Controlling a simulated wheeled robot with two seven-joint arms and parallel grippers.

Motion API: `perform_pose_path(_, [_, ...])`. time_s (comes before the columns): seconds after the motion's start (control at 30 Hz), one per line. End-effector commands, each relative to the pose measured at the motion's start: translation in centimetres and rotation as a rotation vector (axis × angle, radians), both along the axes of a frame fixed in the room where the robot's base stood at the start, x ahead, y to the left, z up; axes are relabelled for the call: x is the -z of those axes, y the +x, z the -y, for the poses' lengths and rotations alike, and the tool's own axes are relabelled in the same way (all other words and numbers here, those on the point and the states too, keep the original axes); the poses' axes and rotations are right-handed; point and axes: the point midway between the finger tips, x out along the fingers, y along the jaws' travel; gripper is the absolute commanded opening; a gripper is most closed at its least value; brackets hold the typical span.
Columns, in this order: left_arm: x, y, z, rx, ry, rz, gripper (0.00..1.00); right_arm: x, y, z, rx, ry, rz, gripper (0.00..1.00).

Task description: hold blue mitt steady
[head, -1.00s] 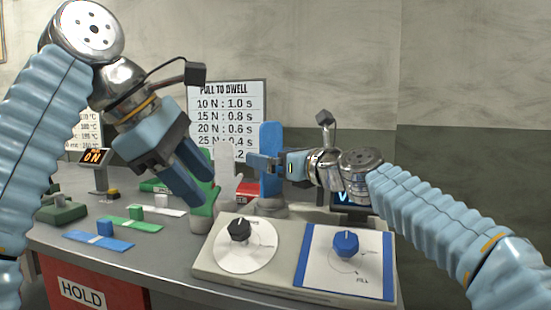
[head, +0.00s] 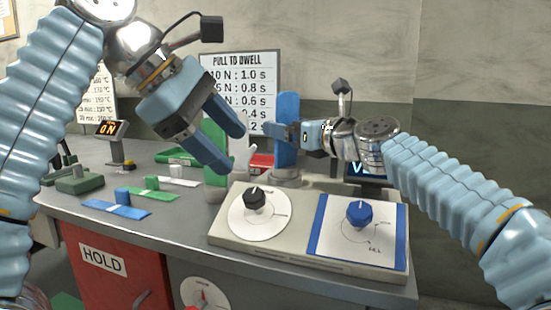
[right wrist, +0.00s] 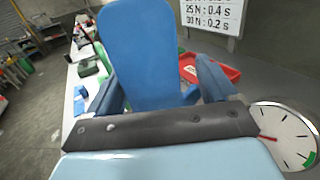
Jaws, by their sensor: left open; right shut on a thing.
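The blue mitt (head: 288,122) stands upright on a grey round base (head: 287,178) behind the control box. It also fills the middle of the right wrist view (right wrist: 150,52). My right gripper (head: 284,133) comes in from the right and is shut on the blue mitt; its fingers flank the mitt in the right wrist view. My left gripper (head: 226,146) is open and empty, pointing down to the right above the counter, left of the mitt. It partly hides a green mitt (head: 214,172) and a white mitt (head: 243,158).
A control box (head: 225,222) with a black knob (head: 254,198) and a blue knob (head: 359,213) stands in front. Blue, green and white strips with blocks lie at the left. A red tray (head: 262,164) lies behind the mitts. A sign (head: 240,75) stands at the back.

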Motion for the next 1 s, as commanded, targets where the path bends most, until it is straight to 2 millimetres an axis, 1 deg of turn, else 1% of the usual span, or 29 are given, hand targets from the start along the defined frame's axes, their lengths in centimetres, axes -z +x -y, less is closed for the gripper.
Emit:
perform_pose_path(0.03, [-0.6,-0.6,1.1,0.059,-0.042,0.034,0.65,0.5,0.0,-0.3,-0.007,-0.002,-0.01,0.53])
perform_pose_path(0.13, [-2.6,-2.6,4.4,0.212,-0.193,0.13,0.65,0.5,0.0,-0.3,-0.008,-0.003,-0.011,0.53])
perform_pose_path(0.2, [-4.4,-4.5,6.7,0.305,-0.34,0.198,0.65,0.6,0.0,-0.4,-0.008,-0.003,-0.011,0.53])
perform_pose_path(0.3, [-7.0,-7.1,8.9,0.368,-0.573,0.275,0.65,0.6,0.0,-0.4,-0.009,-0.004,-0.012,0.53])
perform_pose_path(0.37, [-8.3,-8.2,9.4,0.36,-0.713,0.306,0.65,0.6,0.0,-0.4,-0.009,-0.004,-0.012,0.53])
perform_pose_path(0.43, [-9.4,-8.9,9.4,0.306,-0.867,0.331,0.65,0.6,0.0,-0.4,-0.009,-0.004,-0.013,0.53])
perform_pose_path(0.5, [-9.7,-8.9,8.6,0.207,-1.002,0.341,0.65,0.7,0.0,-0.4,-0.01,-0.004,-0.014,0.53])
perform_pose_path(0.53, [-9.5,-8.6,8.1,0.151,-1.052,0.341,0.65,0.7,0.0,-0.4,-0.01,-0.004,-0.014,0.53])
perform_pose_path(0.57, [-9.0,-8.3,7.6,0.089,-1.095,0.337,0.65,0.7,0.0,-0.4,-0.01,-0.004,-0.014,0.53])
perform_pose_path(0.67, [-6.0,-6.7,5.2,-0.146,-1.185,0.305,0.65,0.7,0.0,-0.4,-0.01,-0.004,-0.014,0.53])
perform_pose_path(0.7, [-4.2,-6.0,4.2,-0.243,-1.198,0.287,0.65,0.7,0.0,-0.4,-0.01,-0.005,-0.014,0.53])
perform_pose_path(0.77, [-1.1,-5.2,2.8,-0.381,-1.197,0.253,0.65,0.7,0.0,-0.5,-0.01,-0.005,-0.014,0.53])
perform_pose_path(0.8, [0.9,-4.8,1.9,-0.463,-1.186,0.23,0.65,0.7,0.0,-0.5,-0.01,-0.005,-0.014,0.53])
perform_pose_path(0.87, [3.9,-4.5,0.8,-0.569,-1.163,0.198,0.65,0.8,0.0,-0.5,-0.011,-0.006,-0.015,0.53])
perform_pose_path(0.9, [5.7,-4.3,0.2,-0.627,-1.143,0.177,0.65,0.8,0.0,-0.5,-0.011,-0.006,-0.015,0.53])
perform_pose_path(1.0, [8.9,-4.3,-0.9,-0.724,-1.104,0.139,0.65,0.8,0.0,-0.5,-0.011,-0.006,-0.015,0.53])
